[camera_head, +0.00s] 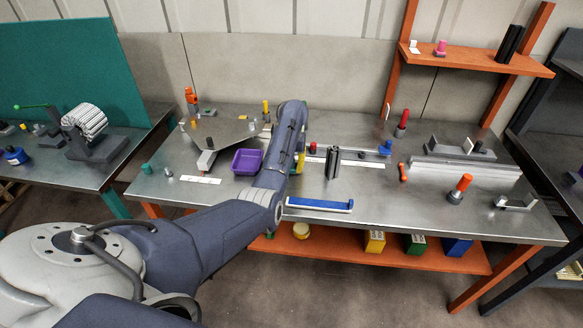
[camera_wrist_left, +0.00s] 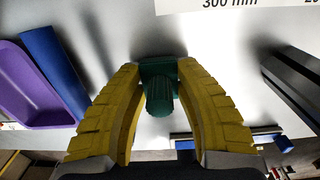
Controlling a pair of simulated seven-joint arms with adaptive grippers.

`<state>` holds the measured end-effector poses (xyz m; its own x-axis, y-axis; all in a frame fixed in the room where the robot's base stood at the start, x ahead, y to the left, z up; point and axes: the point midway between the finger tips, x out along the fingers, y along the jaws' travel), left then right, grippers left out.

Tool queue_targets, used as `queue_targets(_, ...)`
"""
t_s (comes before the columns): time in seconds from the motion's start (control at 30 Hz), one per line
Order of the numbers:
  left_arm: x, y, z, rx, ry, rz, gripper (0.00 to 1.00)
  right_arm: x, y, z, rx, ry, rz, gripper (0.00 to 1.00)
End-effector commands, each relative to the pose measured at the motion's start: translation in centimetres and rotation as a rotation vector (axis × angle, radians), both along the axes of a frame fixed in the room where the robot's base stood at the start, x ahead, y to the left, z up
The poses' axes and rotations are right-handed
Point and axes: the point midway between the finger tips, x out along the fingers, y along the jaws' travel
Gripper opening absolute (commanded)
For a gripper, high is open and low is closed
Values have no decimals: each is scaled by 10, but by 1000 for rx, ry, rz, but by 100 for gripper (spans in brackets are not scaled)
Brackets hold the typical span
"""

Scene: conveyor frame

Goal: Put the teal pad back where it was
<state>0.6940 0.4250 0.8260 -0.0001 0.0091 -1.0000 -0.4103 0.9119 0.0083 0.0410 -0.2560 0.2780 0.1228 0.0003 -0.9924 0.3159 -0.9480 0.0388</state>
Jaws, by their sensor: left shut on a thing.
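My left gripper (camera_wrist_left: 160,82) has its yellow fingers closed on both sides of a dark green-teal piece, which I take as the teal pad (camera_wrist_left: 160,90). The pad has a flat plate with a ribbed round knob. It is held above the grey metal table; whether it touches the table I cannot tell. My right gripper is not in view.
A purple bin (camera_head: 247,162) stands left of the gripper; it also shows in the left wrist view (camera_wrist_left: 25,90). A dark upright block (camera_head: 333,163) is close on the right. A white ruler strip (camera_wrist_left: 240,6) lies behind. A blue-edged tray (camera_head: 319,204) lies at the front edge.

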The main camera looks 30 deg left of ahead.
Motion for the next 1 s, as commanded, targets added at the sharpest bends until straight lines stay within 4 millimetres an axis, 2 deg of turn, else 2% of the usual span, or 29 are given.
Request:
queue_targets(0.5,0,0,-7,1,0,0,0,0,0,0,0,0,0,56)
queue_targets(0.53,0,0,-7,1,0,0,37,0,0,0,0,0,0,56)
queue_targets(0.6,0,0,-7,1,0,0,45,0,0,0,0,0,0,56)
queue_targets(0.67,0,0,-7,0,0,0,52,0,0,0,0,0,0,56)
queue_targets(1.0,0,0,-3,-1,-1,0,53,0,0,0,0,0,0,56)
